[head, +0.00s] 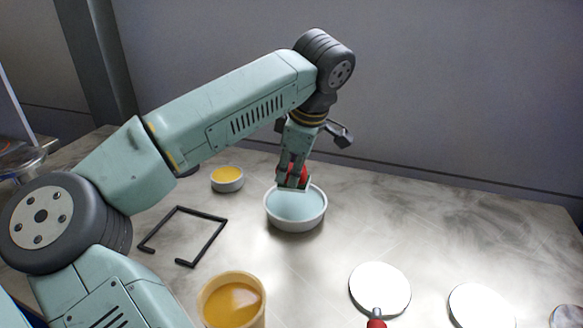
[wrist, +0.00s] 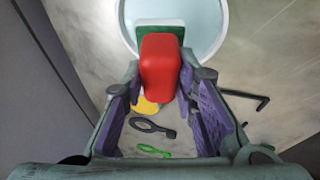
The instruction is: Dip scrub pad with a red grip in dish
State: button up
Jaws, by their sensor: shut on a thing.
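The scrub pad has a red block grip (wrist: 160,65) and a flat green pad with a pale edge (wrist: 141,29). In the head view its red grip (head: 297,171) shows between my fingers. My gripper (head: 293,176) is shut on the red grip, pointing down, with its fingers (wrist: 162,85) on either side. The dish (head: 295,224) is a round white bowl of pale blue liquid, directly under the pad. In the wrist view the pad overlaps the dish (wrist: 222,22) near its rim. I cannot tell whether the pad touches the liquid.
A small bowl of yellow stuff (head: 227,180) stands left of the dish. A bent black rod frame (head: 183,209) lies nearer. A tub of amber liquid (head: 232,301) is at the front. White discs (head: 379,287) lie front right.

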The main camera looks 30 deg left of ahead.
aim_at(291, 166)
dwell(0.4)
notch_tip(291, 166, up, 4)
jog(key=p, duration=0.3)
dwell(0.6)
